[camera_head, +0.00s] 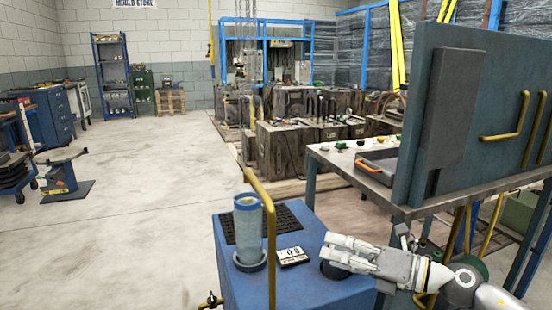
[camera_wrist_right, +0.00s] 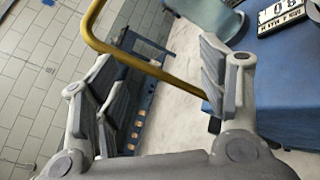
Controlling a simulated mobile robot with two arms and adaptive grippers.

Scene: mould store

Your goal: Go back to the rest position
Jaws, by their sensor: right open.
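My right gripper (camera_head: 328,257) is over the right side of the blue cart (camera_head: 235,290), with its fingers pointing left. It is open and empty; its two fingers stand wide apart in the right wrist view (camera_wrist_right: 158,75). The yellow rail (camera_head: 271,235) of the cart shows beyond the fingers in the wrist view (camera_wrist_right: 140,62), and the right finger hides part of it. A dark round spot (camera_head: 334,271) on the cart is partly covered by the gripper. My left gripper is in neither view.
A clear blue-rimmed jar (camera_head: 248,232) stands in a dark ring on the cart, left of the rail. A number display (camera_head: 292,256) lies right of it. A metal bench (camera_head: 350,172) with a grey tray (camera_head: 378,165) and a large upright panel (camera_head: 470,110) stand behind my right arm. Open floor (camera_head: 120,220) lies left.

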